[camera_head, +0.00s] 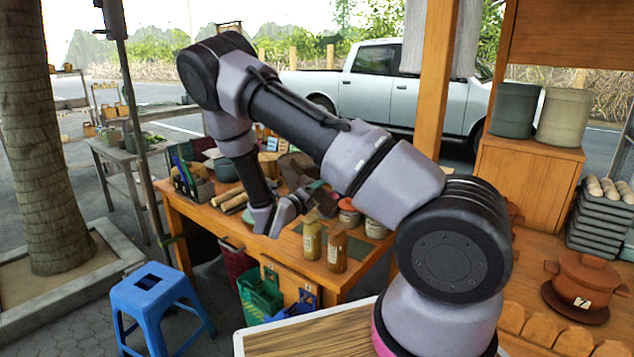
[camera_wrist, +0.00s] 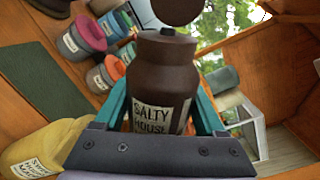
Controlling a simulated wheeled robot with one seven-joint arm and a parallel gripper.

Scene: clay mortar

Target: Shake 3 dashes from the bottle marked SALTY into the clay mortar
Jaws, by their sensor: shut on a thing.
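My gripper (camera_head: 300,203) is over the wooden market table in the head view. In the wrist view its teal fingers (camera_wrist: 163,112) are shut on a dark brown bottle (camera_wrist: 165,75) whose label reads SALTY HOUSE. The bottle also shows as a dark brown shape beside the gripper in the head view (camera_head: 325,203). A dark brown rounded thing (camera_wrist: 182,10) is cut off at the top of the wrist view, just beyond the bottle's top; I cannot tell what it is. I cannot make out the clay mortar for certain.
A yellowish bottle (camera_head: 312,238) and a brown bottle (camera_head: 337,250) stand at the table's front edge; a yellow one shows in the wrist view (camera_wrist: 40,150). Lidded jars (camera_wrist: 82,38) stand nearby. A lidded clay pot (camera_head: 583,278) and egg trays (camera_head: 597,225) are at right.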

